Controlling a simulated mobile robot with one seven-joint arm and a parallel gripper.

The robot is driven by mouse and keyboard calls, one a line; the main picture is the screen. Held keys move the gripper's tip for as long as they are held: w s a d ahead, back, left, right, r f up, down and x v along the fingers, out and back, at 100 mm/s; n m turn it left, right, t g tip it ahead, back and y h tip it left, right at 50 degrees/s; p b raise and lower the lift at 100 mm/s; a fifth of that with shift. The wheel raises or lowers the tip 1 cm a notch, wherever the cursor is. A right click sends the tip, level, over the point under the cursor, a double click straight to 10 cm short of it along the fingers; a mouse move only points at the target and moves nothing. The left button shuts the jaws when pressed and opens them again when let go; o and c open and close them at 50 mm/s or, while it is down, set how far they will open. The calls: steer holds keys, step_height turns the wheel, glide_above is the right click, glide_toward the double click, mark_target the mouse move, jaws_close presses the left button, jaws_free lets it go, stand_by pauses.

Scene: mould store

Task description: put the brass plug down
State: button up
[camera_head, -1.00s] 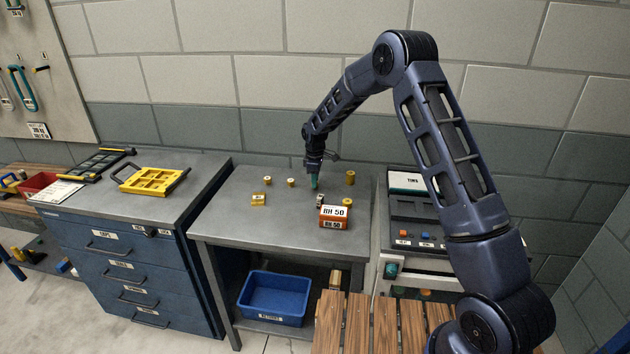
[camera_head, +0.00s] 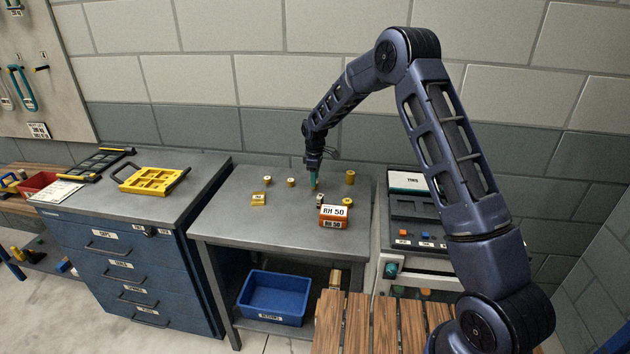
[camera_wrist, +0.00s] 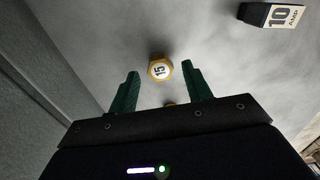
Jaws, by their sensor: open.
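My gripper (camera_head: 313,173) points down over the grey workbench, with its green fingers apart. A brass plug (camera_head: 314,186) stands on the bench just below the fingertips. In the wrist view, a brass plug marked 15 (camera_wrist: 160,68) shows between the two spread fingertips, with clear gaps on both sides. A second small brass piece (camera_wrist: 170,104) shows lower between the fingers, mostly hidden by the gripper body.
The grey workbench (camera_head: 230,225) holds other brass pieces (camera_head: 267,181), (camera_head: 350,177) and an orange box marked RH 50 (camera_head: 333,222). A black block marked 10 AMP (camera_wrist: 272,16) lies upper right in the wrist view. A blue bin (camera_head: 272,297) sits below. Bare bench lies front left.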

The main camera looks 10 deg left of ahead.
step_height(320, 180, up, 11)
stand_by(0.4)
steer(key=s+d+r+m+t, duration=0.1)
steer(key=s+d+r+m, duration=0.4)
steer(key=d+r, duration=0.7)
steer(key=s+d+r+m+t, duration=0.1)
steer(key=s+d+r+m, duration=0.2)
steer(key=s+d+r, duration=0.85)
steer(key=s+d+m+t, duration=0.1)
steer(key=s+d+m, duration=0.55)
steer(key=d, duration=0.95)
steer(key=s+d+f+m, duration=0.1)
steer(key=s+d+f, duration=0.1)
steer(key=s, duration=0.6)
steer(key=s+d+f+m+t, duration=0.1)
steer(key=s+d, duration=0.3)
steer(key=s, duration=0.4)
steer(key=shift+d+f+m+t, duration=0.3)
steer(key=shift+f+m, duration=0.1)
steer(key=shift+m, duration=0.35)
